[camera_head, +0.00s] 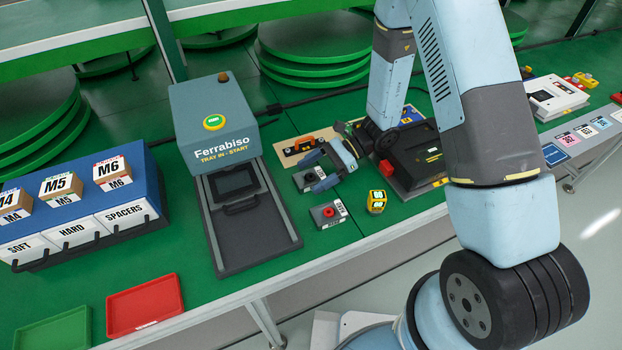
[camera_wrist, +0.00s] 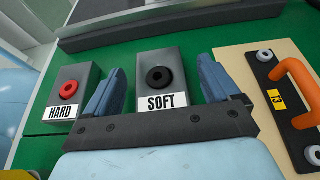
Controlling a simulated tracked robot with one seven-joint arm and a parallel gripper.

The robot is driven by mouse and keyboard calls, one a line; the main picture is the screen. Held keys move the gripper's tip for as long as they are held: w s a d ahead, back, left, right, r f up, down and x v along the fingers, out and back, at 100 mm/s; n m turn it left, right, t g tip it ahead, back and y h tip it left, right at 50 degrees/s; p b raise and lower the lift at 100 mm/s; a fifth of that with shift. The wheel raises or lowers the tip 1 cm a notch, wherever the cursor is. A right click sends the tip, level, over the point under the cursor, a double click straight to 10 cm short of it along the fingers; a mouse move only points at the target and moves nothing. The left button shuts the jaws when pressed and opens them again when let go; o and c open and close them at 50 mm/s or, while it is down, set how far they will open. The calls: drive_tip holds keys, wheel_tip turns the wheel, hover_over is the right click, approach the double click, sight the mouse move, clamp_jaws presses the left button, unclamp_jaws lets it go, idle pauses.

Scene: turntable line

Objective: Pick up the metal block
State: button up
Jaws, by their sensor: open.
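Two grey blocks lie on the green table. One is labelled SOFT and has a black ring on top (camera_wrist: 178,56); in the head view it shows partly behind my gripper (camera_head: 302,181). The other is labelled HARD and has a red ring (camera_wrist: 75,75); it stands closer to the table's front edge (camera_head: 324,219). I cannot tell which is the metal block. My gripper (camera_head: 317,174) is open, and its two blue fingers (camera_wrist: 162,67) lie on either side of the SOFT block in the wrist view, with visible gaps. Contact is not visible.
A beige board with an orange handle (camera_wrist: 296,74) is beside the SOFT block. A yellow item (camera_head: 376,202) stands right of the HARD block. The Ferrabiso machine (camera_head: 213,105) with its dark tray bed is to the left. Red (camera_head: 145,304) and green trays lie front left.

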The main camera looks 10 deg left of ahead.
drive_tip(key=shift+s+a+f, duration=0.25)
drive_tip(key=shift+s+a, duration=0.05)
drive_tip(key=shift+a, duration=0.25)
drive_tip(key=shift+c, duration=0.2)
drive_tip(key=c, duration=1.1)
drive_tip(key=shift+r, duration=0.1)
drive_tip(key=shift+c, duration=0.2)
wheel_tip(320, 180, up, 10)
drive_tip(key=shift+f, duration=0.1)
